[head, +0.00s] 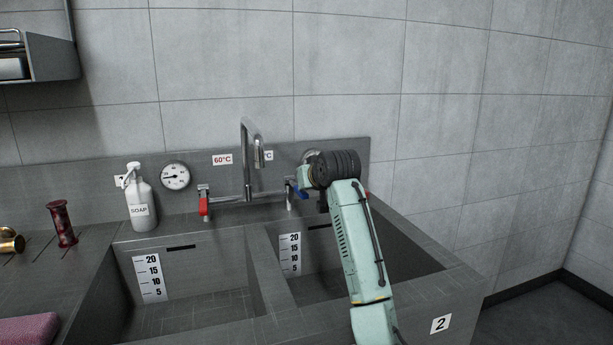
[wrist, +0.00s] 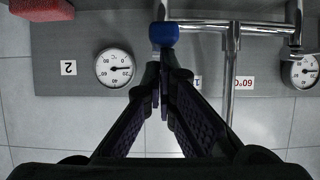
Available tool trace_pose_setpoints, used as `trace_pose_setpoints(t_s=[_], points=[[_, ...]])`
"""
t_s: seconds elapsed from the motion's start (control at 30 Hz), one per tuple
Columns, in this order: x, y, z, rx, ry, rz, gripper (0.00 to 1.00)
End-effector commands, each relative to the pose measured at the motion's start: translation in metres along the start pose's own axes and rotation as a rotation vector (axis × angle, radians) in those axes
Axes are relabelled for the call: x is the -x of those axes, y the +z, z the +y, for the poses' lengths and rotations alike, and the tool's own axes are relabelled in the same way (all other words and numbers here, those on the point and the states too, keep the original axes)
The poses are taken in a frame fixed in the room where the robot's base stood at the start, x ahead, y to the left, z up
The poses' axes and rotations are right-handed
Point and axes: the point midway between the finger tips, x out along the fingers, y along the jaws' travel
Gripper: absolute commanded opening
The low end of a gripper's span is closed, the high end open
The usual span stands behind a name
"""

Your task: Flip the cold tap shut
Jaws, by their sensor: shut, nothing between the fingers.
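The cold tap has a blue lever (head: 297,190), seen just left of my wrist in the head view. In the wrist view, which is upside down, the blue lever (wrist: 164,35) shows its rounded end right beyond my fingertips. My gripper (wrist: 161,68) is shut and empty, its tips close to the lever; I cannot tell whether they touch it. In the head view my wrist hides most of the fingers. The hot tap has a red lever (head: 204,207) hanging down at the left end of the mixer pipe. The spout (head: 247,160) rises between the levers.
A soap bottle (head: 142,200) and a dial gauge (head: 175,176) are left of the mixer. Another gauge (wrist: 114,68) is beside my fingers. A red block (wrist: 40,9) lies beyond it. Two basins with a divider (head: 268,270) are in front. A dark red valve-like piece (head: 63,224) stands far left.

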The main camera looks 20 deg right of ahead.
Motion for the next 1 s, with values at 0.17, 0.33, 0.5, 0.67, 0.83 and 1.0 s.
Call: trace_pose_setpoints(t_s=[0.17,0.33,0.5,0.67,0.83,1.0], points=[[-0.0021,0.0076,-0.0008,0.001,-0.001,-0.001,0.00],[-0.0019,0.0099,-0.0006,0.001,-0.001,-0.001,0.00],[-0.0021,0.0113,-0.0003,0.000,0.000,-0.003,0.00],[-0.0024,0.0119,-0.0001,0.000,0.000,-0.004,0.00],[-0.0027,0.0125,0.0000,0.000,0.000,-0.005,0.00],[-0.0015,0.0101,0.0001,-0.001,0.000,-0.006,0.00]])
